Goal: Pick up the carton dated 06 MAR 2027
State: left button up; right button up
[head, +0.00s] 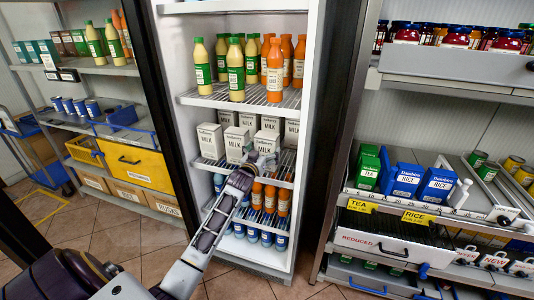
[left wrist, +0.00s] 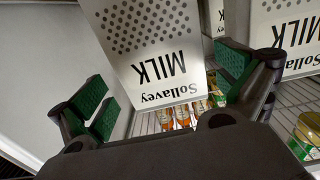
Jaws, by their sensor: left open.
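Several white Sollavey milk cartons stand on the middle fridge shelf in the head view, among them a front-left carton (head: 210,141) and a front-middle carton (head: 236,143). My left gripper (head: 262,160) is in front of the right part of this row and hides part of it. In the left wrist view, my left gripper (left wrist: 165,92) is open, with a carton (left wrist: 150,40) upside down in the picture between or just beyond its fingers. I cannot tell whether they touch it. Another carton (left wrist: 284,40) is at the right. No date is readable. My right gripper is not in view.
The fridge shelf above (head: 205,98) holds green-capped and orange bottles. Orange bottles (head: 270,197) and blue-labelled ones stand below the cartons. The fridge's side wall (head: 312,120) is close on the right. Shelves with other goods flank the fridge.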

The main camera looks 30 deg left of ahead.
pick_arm(q)
jog(key=shift+r+x, duration=0.15)
jog(key=shift+x, duration=0.5)
jog(key=shift+r+x, duration=0.15)
jog(key=shift+x, duration=1.65)
jog(key=shift+a, duration=0.1)
jog(key=shift+c, duration=0.4)
jog(key=c, duration=1.7)
jog(key=shift+r, duration=0.15)
